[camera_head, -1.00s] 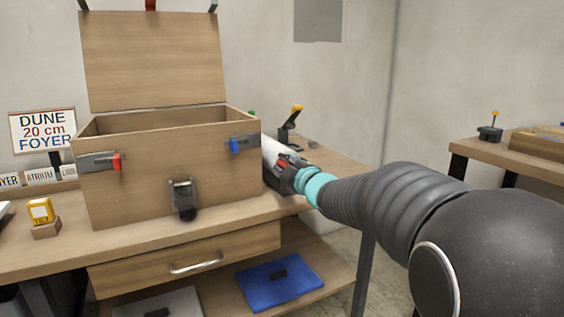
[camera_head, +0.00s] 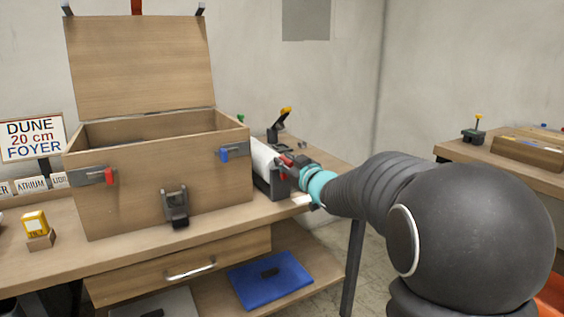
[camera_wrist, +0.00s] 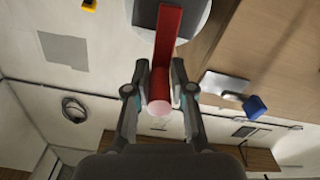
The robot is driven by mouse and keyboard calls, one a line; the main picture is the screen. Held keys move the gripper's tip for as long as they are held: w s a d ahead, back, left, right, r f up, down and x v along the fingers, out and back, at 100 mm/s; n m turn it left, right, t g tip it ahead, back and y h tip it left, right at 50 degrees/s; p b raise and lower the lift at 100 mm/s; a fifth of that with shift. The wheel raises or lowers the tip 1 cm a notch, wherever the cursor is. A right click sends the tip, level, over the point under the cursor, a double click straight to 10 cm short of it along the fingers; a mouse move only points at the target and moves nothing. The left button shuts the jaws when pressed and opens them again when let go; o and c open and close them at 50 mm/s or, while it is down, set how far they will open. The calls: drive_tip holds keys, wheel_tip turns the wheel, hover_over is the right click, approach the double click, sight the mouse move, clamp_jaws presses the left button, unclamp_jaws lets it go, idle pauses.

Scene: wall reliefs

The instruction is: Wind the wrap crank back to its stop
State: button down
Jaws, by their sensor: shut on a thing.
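The wrap crank shows in the wrist view as a red arm (camera_wrist: 168,38) with a red knob (camera_wrist: 159,100) at its end, in front of the white wrap roll (camera_wrist: 196,18). My gripper (camera_wrist: 160,90) is shut on the knob, one finger on each side. In the head view, my gripper (camera_head: 300,164) is at the table's right end, beside the wooden crate. The white roll (camera_head: 262,158) lies there in a dark holder. The red crank (camera_head: 286,160) shows only in part, close to my fingers.
The open wooden crate (camera_head: 150,190) stands just left of the roll, with a blue latch (camera_head: 225,154) on its near right corner. A black clamp with a yellow knob (camera_head: 286,110) stands behind. A second table (camera_head: 510,165) is at the right.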

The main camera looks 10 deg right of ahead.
drive_tip(key=shift+w+d+m, duration=0.1)
drive_tip(key=shift+d+m, duration=0.2)
drive_tip(key=shift+m, duration=0.2)
drive_tip(key=shift+d+f, duration=0.1)
drive_tip(key=c, duration=1.1)
unclamp_jaws()
drive_tip(key=shift+d, duration=0.1)
drive_tip(key=shift+o, duration=0.2)
drive_tip(key=shift+s, duration=0.35)
drive_tip(key=v, duration=1.1)
drive_tip(key=shift+s, duration=0.1)
